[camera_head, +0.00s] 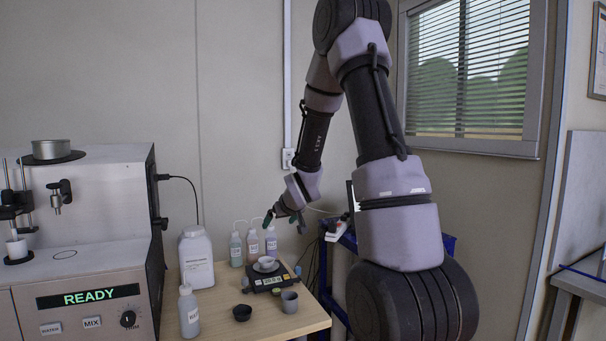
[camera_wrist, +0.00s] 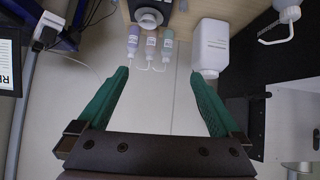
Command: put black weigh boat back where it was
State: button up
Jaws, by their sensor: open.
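A small black bowl, which looks like the black weigh boat (camera_head: 242,313), rests upright on the wooden bench near its front, left of a grey cup (camera_head: 289,301). A black balance (camera_head: 270,279) stands behind it and carries a small white bowl (camera_head: 265,263). The balance also shows at the top of the wrist view (camera_wrist: 164,12). My gripper (camera_head: 285,220) is above the back of the bench, over the small bottles and well away from the black bowl. In the wrist view my gripper (camera_wrist: 160,78) has its green fingers wide apart with nothing between them.
A large white jug (camera_head: 196,259) and a wash bottle (camera_head: 188,311) stand left. The analyser (camera_head: 85,250) reads READY at far left. A small greenish disc (camera_head: 275,290) lies beside the grey cup.

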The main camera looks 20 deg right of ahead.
jog(key=s+r+m+g, duration=0.1)
jog(key=s+r+m, duration=0.1)
jog(key=s+r, duration=1)
jog(key=s+a+r+m, duration=0.1)
jog(key=s+a+r, duration=0.1)
jog(key=s, duration=0.4)
jog(key=s+a+r+m+g+y, duration=0.1)
jog(key=s+a+r, duration=0.1)
jog(key=s, duration=0.5)
jog(key=s+a+r+g+y, duration=0.1)
jog(key=s+a+r, duration=0.1)
jog(key=s+r, duration=0.2)
jog(key=s, duration=0.3)
jog(key=shift+r+m, duration=0.3)
jog(key=shift+m, duration=0.1)
jog(key=shift+s, duration=0.1)
